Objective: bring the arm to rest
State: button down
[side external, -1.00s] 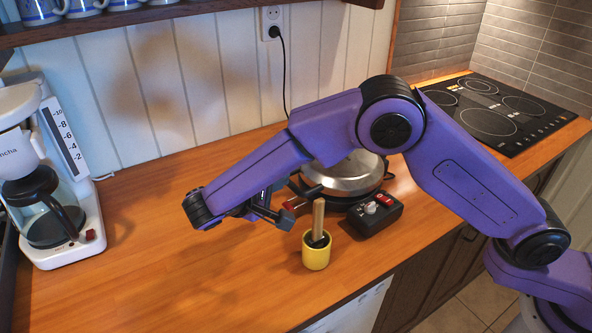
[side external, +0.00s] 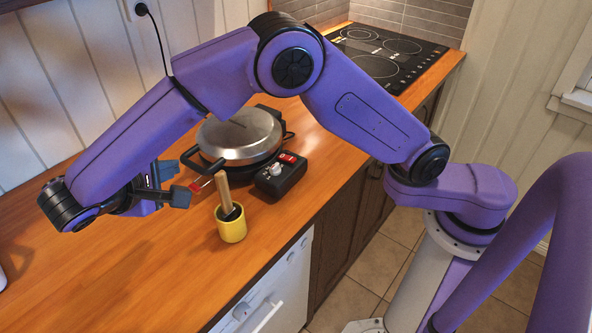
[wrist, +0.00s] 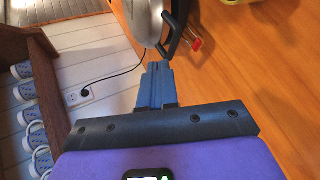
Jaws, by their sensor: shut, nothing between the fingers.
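My gripper (side external: 172,183) is in the air over the wooden counter, left of the pan-like appliance and the yellow cup in the side view. Its dark blue fingers also show in the wrist view (wrist: 156,84), close together and with nothing seen between them. The fingers look apart from the things around them. My purple arm bends high over the counter behind the gripper.
A round appliance with a silver lid (side external: 240,135) stands on the counter (side external: 110,270), with a black control box (side external: 280,177). A yellow cup (side external: 231,228) holds a wooden-handled tool (side external: 224,188). A black cooktop (side external: 385,60) is at the back. Blue-patterned mugs (wrist: 28,115) line a shelf.

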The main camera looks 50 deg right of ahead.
jog(key=s+d+f+n+g+y, duration=0.2)
jog(key=s+d+n+g+y, duration=0.3)
jog(key=s+d, duration=2.1)
jog(key=y, duration=0.5)
jog(key=shift+s+d+y, duration=0.25)
jog(key=shift+d+y, duration=0.05)
jog(key=shift+d, duration=0.1)
jog(key=shift+r, duration=0.1)
